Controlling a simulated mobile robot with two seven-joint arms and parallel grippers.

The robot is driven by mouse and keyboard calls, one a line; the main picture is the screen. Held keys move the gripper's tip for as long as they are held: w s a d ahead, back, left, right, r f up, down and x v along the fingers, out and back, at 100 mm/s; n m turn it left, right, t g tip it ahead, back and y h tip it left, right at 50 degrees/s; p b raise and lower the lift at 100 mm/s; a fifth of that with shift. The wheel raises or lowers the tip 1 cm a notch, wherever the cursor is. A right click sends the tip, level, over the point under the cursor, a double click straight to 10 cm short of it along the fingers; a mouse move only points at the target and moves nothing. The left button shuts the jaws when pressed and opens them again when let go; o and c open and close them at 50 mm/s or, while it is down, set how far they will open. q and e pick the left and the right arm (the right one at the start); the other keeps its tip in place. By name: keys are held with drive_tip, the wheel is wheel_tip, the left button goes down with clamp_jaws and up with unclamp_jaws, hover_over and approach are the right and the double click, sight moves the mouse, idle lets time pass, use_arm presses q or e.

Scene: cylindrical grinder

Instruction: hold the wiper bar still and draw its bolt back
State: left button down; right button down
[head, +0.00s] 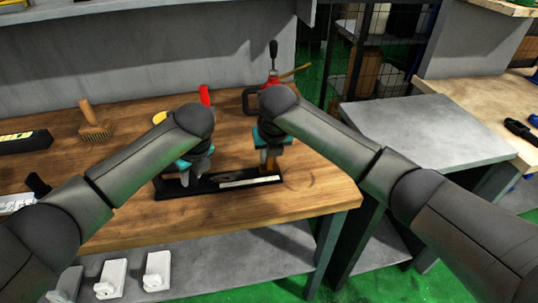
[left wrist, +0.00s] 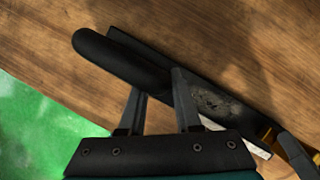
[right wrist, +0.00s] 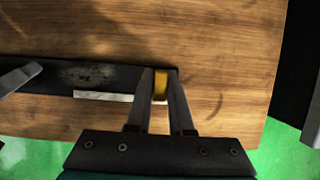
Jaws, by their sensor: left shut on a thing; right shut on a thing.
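The wiper bar (head: 168,190) is a long black bar with a pale strip (head: 250,182), lying near the front edge of the wooden table. My left gripper (head: 196,174) is shut on the bar's rounded black grip (left wrist: 112,58), seen between its fingers in the left wrist view. My right gripper (head: 270,160) is shut on the yellow bolt (right wrist: 160,86) at the bar's right end, its fingers on both sides of it. The bolt's lower part is hidden by the fingers. In the head view my arms cover parts of both grippers.
A wooden-handled brush (head: 95,128), a yellow item (head: 159,117), a red cylinder (head: 204,95) and a red-and-black device (head: 272,80) stand behind the bar. A black box (head: 25,143) lies at the left. The table's right edge is close beside the bolt.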

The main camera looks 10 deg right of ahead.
idle(0.8)
use_arm(q)
drive_tip(key=shift+d+r, duration=0.1)
drive_tip(key=shift+d, duration=0.05)
use_arm(e)
drive_tip(key=a, duration=0.5)
drive_tip(key=shift+a, duration=0.3)
drive_tip(key=c, duration=0.8)
unclamp_jaws()
drive_tip(key=shift+d, duration=0.1)
drive_tip(key=shift+s+r, duration=0.15)
drive_tip(key=shift+r, duration=0.35)
drive_tip(key=v, duration=1.1)
